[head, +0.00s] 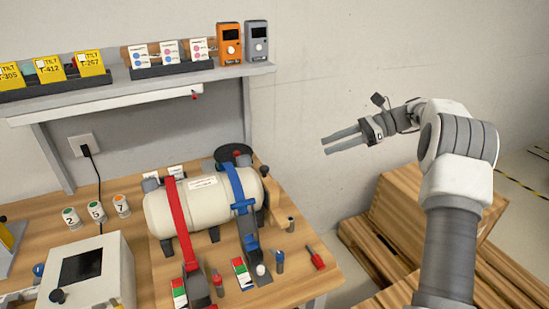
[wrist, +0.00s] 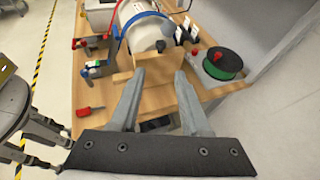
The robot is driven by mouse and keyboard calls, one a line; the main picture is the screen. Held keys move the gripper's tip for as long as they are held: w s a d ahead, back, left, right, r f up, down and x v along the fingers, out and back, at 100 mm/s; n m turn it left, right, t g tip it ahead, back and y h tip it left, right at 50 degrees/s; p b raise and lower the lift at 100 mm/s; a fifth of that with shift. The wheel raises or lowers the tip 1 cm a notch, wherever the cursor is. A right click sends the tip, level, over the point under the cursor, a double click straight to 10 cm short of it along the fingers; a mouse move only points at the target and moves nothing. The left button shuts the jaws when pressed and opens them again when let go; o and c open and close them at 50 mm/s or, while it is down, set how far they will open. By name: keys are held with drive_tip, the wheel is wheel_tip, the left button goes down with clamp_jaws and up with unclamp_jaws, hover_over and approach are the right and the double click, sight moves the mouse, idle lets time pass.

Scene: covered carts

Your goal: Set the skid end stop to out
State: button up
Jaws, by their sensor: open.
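A cream tank (head: 205,200) lies on a wooden skid on the bench, under a red strap (head: 180,222) and a blue strap (head: 240,195). At its right end stands a wooden upright piece (head: 273,192), which looks like the end stop; I cannot tell its setting. The wrist view shows a wooden block (wrist: 118,80) at the tank's end (wrist: 143,33), beyond my fingers. My gripper (head: 325,146) is open and empty, in the air to the right of the tank and apart from it. Its fingers also show in the wrist view (wrist: 158,76).
A green spool (wrist: 223,64) stands beside the tank's end. Red-handled (head: 315,257) and blue-handled (head: 278,262) parts lie at the bench's front right. A shelf (head: 150,85) with cards and meters hangs above. Wooden crates (head: 400,215) stand right of the bench.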

sight(267, 167)
drive_tip(key=x, duration=1.7)
drive_tip(key=shift+b, duration=0.3)
drive_tip(key=shift+a+f, duration=0.1)
drive_tip(key=shift+a, duration=0.05)
drive_tip(key=shift+w, duration=0.1)
clamp_jaws()
idle(0.4)
